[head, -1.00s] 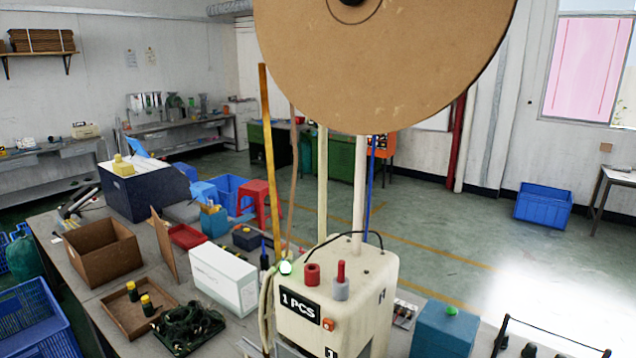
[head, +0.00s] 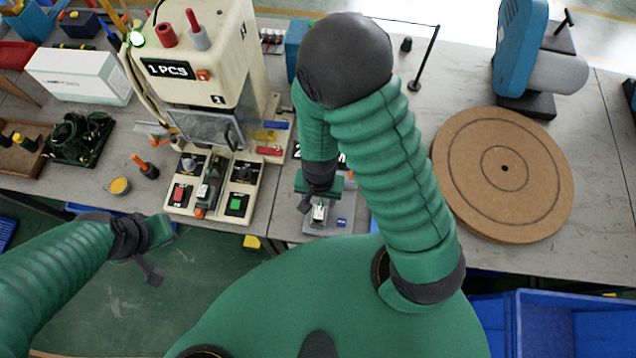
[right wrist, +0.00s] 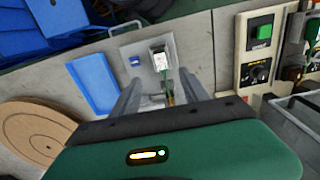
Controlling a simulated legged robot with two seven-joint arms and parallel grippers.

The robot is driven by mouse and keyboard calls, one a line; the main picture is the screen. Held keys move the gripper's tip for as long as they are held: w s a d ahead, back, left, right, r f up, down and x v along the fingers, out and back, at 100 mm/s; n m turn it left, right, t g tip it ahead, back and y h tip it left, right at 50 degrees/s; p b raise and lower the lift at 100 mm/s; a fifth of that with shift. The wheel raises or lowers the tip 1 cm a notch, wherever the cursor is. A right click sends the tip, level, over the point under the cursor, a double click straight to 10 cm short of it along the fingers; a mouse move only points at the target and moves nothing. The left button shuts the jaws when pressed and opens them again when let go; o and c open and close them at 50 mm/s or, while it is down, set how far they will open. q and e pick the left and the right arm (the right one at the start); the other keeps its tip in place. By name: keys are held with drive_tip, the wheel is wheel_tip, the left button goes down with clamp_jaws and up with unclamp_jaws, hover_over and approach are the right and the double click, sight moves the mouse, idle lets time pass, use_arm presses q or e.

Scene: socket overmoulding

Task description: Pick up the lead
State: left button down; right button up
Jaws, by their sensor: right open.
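A small white-ended piece, which looks like the lead (right wrist: 161,62), sits on a grey plate (right wrist: 143,58) in the right wrist view, with a thin dark part running back between my fingers. In the head view the white piece (head: 319,213) shows just below my right gripper (head: 315,200). In the right wrist view my right gripper (right wrist: 163,90) is open, its fingers on either side of the thin part; I cannot tell whether they touch it. My left gripper (head: 152,262) hangs empty at the lower left, off the table edge; its jaw opening is unclear.
A cream machine (head: 198,75) with red and green buttons stands left of my right gripper. A brown disc (head: 503,174) lies to the right. A dark green cable bundle (head: 80,138) lies at the left. A blue tray (right wrist: 94,84) is beside the plate.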

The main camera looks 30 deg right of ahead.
hover_over(318, 214)
drive_tip(key=f, duration=0.8)
drive_tip(key=shift+d+f, duration=0.3)
drive_tip(key=shift+f, duration=0.1)
drive_tip(key=f, duration=0.4)
drive_tip(key=shift+s+a+f+p, duration=0.1)
drive_tip(key=shift+a+f+p, duration=0.15)
drive_tip(key=shift+p, duration=0.15)
drive_tip(key=shift+f, duration=0.25)
clamp_jaws()
